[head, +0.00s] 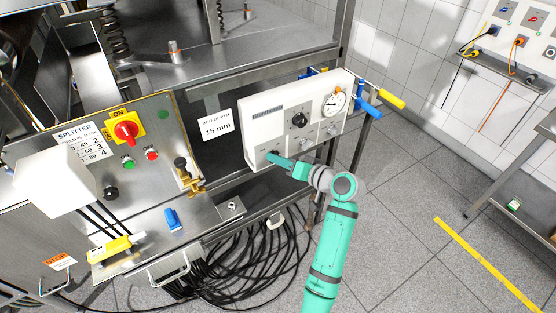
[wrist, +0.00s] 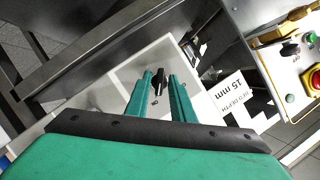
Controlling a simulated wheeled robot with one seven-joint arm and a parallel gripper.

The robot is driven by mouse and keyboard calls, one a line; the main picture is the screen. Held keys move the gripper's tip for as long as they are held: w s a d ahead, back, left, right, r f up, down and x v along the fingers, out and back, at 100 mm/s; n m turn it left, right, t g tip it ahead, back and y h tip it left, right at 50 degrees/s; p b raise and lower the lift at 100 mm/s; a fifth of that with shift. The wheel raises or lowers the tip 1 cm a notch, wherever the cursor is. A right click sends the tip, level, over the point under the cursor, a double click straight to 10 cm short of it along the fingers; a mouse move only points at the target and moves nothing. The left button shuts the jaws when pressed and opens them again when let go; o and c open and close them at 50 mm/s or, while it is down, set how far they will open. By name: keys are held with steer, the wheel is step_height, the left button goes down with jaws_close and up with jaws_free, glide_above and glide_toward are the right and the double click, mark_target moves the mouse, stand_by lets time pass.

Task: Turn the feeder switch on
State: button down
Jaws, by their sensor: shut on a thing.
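The white control box (head: 262,132) hangs at the right of the machine in the head view. It carries a large black knob (head: 299,119), a round gauge (head: 334,101) and small switches along its lower part. My gripper (head: 271,157) is at the lower left of this box face, where its fingers cover the feeder switch. In the wrist view my gripper (wrist: 161,77) has a small black switch (wrist: 160,81) between its fingertips, in front of the white box face (wrist: 110,88). The jaws are shut on it. Its exact setting is hard to read.
A paper sign reading 15 mm (head: 216,126) is left of the box. The splitter panel (head: 80,113) with a red rotary switch (head: 126,131) is further left. Cables (head: 250,262) hang below; the tiled floor at right is open.

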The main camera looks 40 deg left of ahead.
steer(key=shift+f+m+y, duration=0.1)
steer(key=shift+m+y, duration=0.2)
stand_by(0.4)
steer(key=c, duration=1.8)
jaws_free()
steer(key=shift+c, duration=0.2)
steer(key=v, duration=1)
steer(key=shift+d+r, duration=0.2)
steer(key=shift+d, duration=0.2)
steer(key=shift+w, duration=0.15)
